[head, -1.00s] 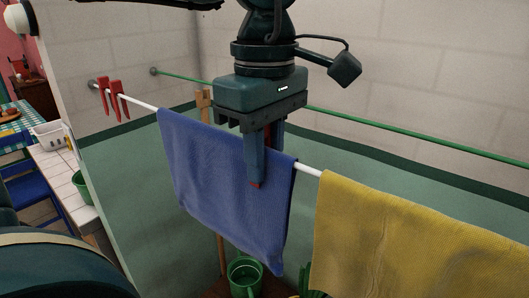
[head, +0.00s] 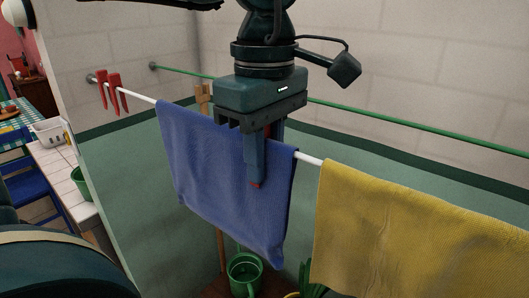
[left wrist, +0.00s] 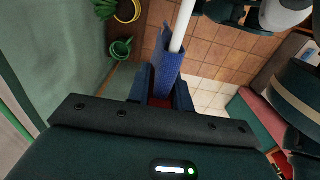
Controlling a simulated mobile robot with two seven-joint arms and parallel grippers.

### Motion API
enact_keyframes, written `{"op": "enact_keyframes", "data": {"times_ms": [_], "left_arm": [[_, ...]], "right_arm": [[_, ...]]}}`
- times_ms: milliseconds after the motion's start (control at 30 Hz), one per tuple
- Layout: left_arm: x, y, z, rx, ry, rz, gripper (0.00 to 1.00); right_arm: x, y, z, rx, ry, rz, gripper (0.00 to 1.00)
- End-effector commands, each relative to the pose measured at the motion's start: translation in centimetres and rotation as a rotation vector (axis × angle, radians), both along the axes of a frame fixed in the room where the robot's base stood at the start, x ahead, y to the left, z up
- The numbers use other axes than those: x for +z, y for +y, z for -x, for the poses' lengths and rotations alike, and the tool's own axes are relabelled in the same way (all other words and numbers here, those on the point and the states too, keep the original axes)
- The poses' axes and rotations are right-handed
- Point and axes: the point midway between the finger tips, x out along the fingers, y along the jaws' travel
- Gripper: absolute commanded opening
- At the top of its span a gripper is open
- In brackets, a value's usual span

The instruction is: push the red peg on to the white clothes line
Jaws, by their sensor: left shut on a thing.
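My left gripper (head: 258,184) points down at the blue towel on the white clothes line (head: 308,158). It is shut on the red peg (left wrist: 162,102), which shows as a red patch between the fingers in the left wrist view. In the head view the fingers hide most of the peg. The fingers overlap the towel's upper part, and in the left wrist view the towel-covered line runs up to the fingertips. I cannot tell whether the peg grips the line. My right gripper is not in view.
The blue towel (head: 205,165) and a yellow towel (head: 415,235) hang on the line. Two other red pegs (head: 114,93) sit near its left end. A green line (head: 420,131) runs along the wall behind. A green watering can (head: 244,273) stands below.

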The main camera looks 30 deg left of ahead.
Motion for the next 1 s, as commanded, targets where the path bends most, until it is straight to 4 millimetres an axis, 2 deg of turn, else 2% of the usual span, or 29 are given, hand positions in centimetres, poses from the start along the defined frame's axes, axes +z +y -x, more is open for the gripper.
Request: {"op": "enact_keyframes", "data": {"times_ms": [167,200,500,1000], "left_arm": [[0.00,0.00,0.01,0.000,0.000,0.000,0.00],[0.00,0.00,0.00,0.000,0.000,0.000,0.22],[0.00,0.00,0.01,0.000,0.000,0.000,0.47],[0.01,0.00,0.01,0.000,0.000,0.000,0.47]], "right_arm": [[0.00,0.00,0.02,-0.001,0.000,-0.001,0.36],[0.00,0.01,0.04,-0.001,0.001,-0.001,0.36],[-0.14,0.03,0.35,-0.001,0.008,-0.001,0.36],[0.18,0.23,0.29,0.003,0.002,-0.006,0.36]]}}
